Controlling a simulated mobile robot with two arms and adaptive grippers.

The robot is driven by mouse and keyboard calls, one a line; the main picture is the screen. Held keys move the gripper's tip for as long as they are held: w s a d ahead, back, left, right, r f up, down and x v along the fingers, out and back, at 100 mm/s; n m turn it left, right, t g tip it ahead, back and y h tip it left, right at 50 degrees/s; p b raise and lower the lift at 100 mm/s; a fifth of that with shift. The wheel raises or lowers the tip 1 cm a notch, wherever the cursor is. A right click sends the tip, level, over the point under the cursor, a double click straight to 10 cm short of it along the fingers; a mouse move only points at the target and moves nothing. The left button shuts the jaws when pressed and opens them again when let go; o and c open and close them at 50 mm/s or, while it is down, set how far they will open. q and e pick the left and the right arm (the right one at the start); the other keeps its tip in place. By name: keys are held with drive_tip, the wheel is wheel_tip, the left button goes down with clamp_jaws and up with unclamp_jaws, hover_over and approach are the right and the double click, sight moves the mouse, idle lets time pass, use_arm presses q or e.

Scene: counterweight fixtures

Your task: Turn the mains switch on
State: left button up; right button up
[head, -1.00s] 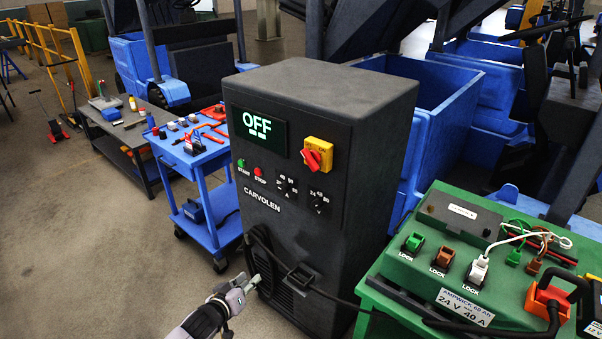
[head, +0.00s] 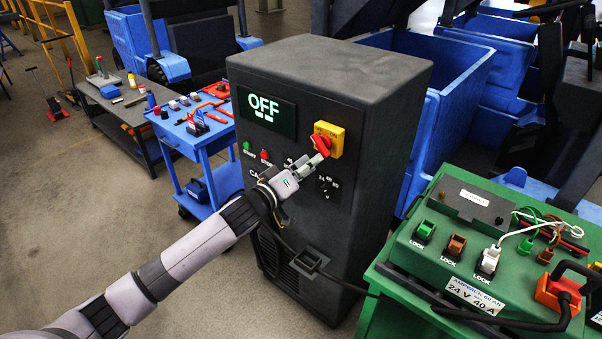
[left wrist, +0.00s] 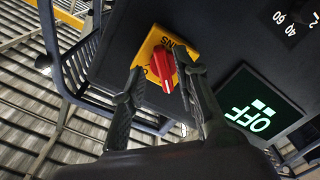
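The mains switch is a red rotary knob (head: 321,146) on a yellow plate (head: 333,132), on the front of the dark charger cabinet (head: 350,85). The lit display (head: 265,112) reads OFF. My left gripper (head: 316,162) is at the switch, reaching up from the lower left. My right gripper is not in view.
A green bench (head: 440,235) with lock switches, cables and a red connector stands to the right. A black cable (head: 350,287) runs from it to the cabinet. A blue cart (head: 205,150) with tools stands to the left. START and STOP buttons sit below the display.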

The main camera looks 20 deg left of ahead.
sight(322, 152)
use_arm(q)
drive_tip(key=x, duration=0.5)
drive_tip(key=shift+w+b, duration=0.1)
drive_tip(key=shift+b, duration=0.2)
drive_tip(key=shift+w+r, duration=0.15)
drive_tip(key=shift+r, duration=0.2)
